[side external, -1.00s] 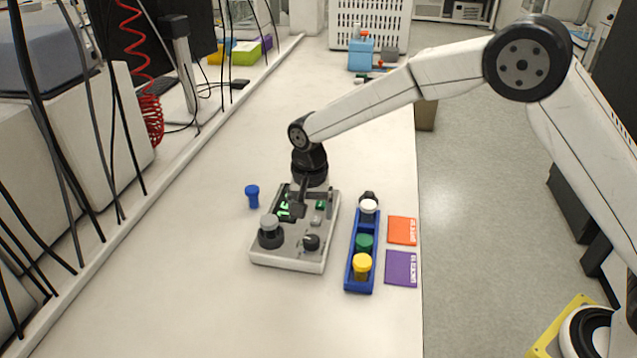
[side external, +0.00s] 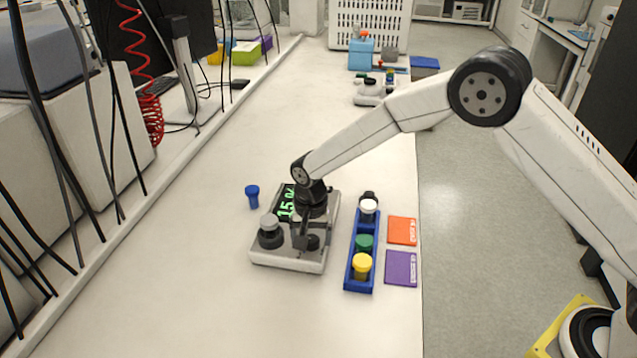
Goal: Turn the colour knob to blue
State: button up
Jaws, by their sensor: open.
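A grey reactor box (side external: 290,263) stands on the bench with a lit green display (side external: 286,206) at its far left. A small black knob (side external: 313,242) is at its near right; it is partly hidden, and I cannot read any colour marking or its pointer direction. My gripper (side external: 304,238) points down over the near right part of the box, with its open fingers low at the black knob. Whether they touch it I cannot tell. A grey-capped vessel in a black holder (side external: 270,232) sits at the near left of the box.
A blue rack (side external: 360,279) with white, green and yellow capped vials stands close to the right. Orange (side external: 402,230) and purple (side external: 401,268) cards lie beyond it by the bench edge. A blue vial (side external: 252,196) stands left of the box.

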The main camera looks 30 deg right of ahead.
grip_shut()
jog(key=shift+n, duration=0.4)
jog(key=n, duration=1.1)
dwell(0.4)
dwell(0.5)
grip_release()
